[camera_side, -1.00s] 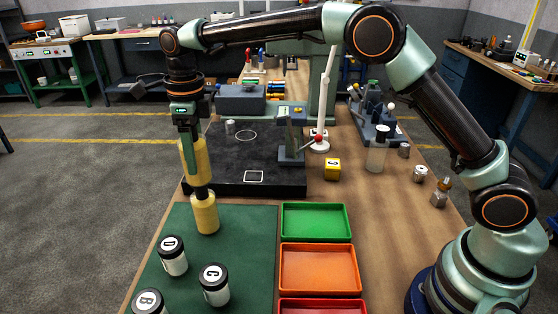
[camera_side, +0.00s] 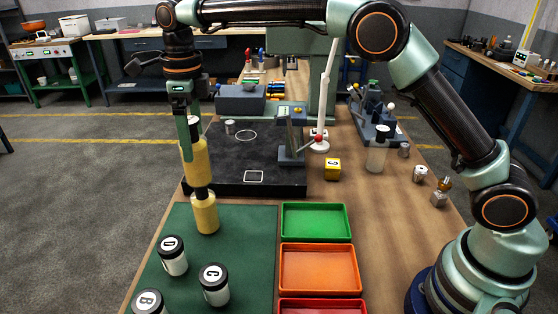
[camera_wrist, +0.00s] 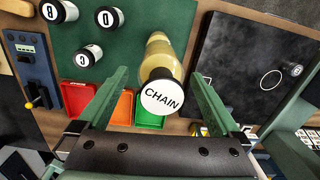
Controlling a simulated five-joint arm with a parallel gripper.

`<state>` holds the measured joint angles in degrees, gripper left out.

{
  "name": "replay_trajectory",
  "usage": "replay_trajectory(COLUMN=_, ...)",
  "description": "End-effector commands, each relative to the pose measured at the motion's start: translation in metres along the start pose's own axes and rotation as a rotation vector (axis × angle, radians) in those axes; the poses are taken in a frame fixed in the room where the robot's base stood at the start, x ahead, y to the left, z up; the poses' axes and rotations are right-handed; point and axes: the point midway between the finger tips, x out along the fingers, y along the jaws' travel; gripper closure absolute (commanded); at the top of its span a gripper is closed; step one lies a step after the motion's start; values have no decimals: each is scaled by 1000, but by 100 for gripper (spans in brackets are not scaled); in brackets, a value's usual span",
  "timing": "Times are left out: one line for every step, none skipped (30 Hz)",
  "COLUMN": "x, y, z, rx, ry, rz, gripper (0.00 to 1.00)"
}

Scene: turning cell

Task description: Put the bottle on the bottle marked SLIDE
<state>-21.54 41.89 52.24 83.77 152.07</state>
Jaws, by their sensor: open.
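In the wrist view the upper bottle's white cap (camera_wrist: 163,96) reads CHAIN. The lower bottle stands on the green mat (camera_side: 240,262); its lettering is not visible, so I cannot confirm SLIDE. My gripper (camera_wrist: 160,76) is open, its fingers apart on either side of the upper bottle. In the side view my gripper (camera_side: 188,155) hangs beside and above the upper bottle, a finger hiding part of it.
White jars with black lids marked D (camera_side: 173,256), C (camera_side: 214,285) and B (camera_side: 150,303) stand on the mat. Green (camera_side: 316,222), orange (camera_side: 318,269) and red (camera_side: 321,306) trays lie right of it. A dark plate (camera_side: 240,180) lies behind the bottles.

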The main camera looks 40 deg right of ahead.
Motion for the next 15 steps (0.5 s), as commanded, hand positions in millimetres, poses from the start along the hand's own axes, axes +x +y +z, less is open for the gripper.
replay_trajectory(x=-13, y=-1, z=0, rx=0, ry=-5, rz=-2, gripper=0)
replay_trajectory(x=-19, y=-1, z=1, rx=0, ry=-4, rz=-2, gripper=0)
replay_trajectory(x=-26, y=-1, z=1, rx=0, ry=-4, rz=-2, gripper=0)
replay_trajectory(x=-33, y=-1, z=0, rx=0, ry=-4, rz=-2, gripper=0)
replay_trajectory(x=-39, y=-1, z=0, rx=0, ry=-4, rz=-2, gripper=0)
replay_trajectory(x=-44, y=-2, z=0, rx=0, ry=-3, rz=-2, gripper=0)
replay_trajectory(x=-48, y=-2, z=0, rx=0, ry=-2, rz=-1, gripper=0)
replay_trajectory(x=-52, y=-2, z=0, rx=0, ry=-2, rz=-1, gripper=0)
replay_trajectory(x=-58, y=-2, z=0, rx=0, ry=-2, rz=-1, gripper=0)
replay_trajectory(x=-62, y=-2, z=0, rx=0, ry=-2, rz=-1, gripper=0)
replay_trajectory(x=-64, y=-2, z=0, rx=0, ry=-2, rz=-1, gripper=0)
replay_trajectory(x=-67, y=-2, z=0, rx=0, ry=0, rz=0, gripper=0)
replay_trajectory(x=-69, y=-2, z=0, rx=0, ry=-1, rz=-1, gripper=0)
replay_trajectory(x=-71, y=-2, z=0, rx=0, ry=0, rz=0, gripper=0)
replay_trajectory(x=-74, y=-2, z=0, rx=0, ry=-1, rz=0, gripper=0)
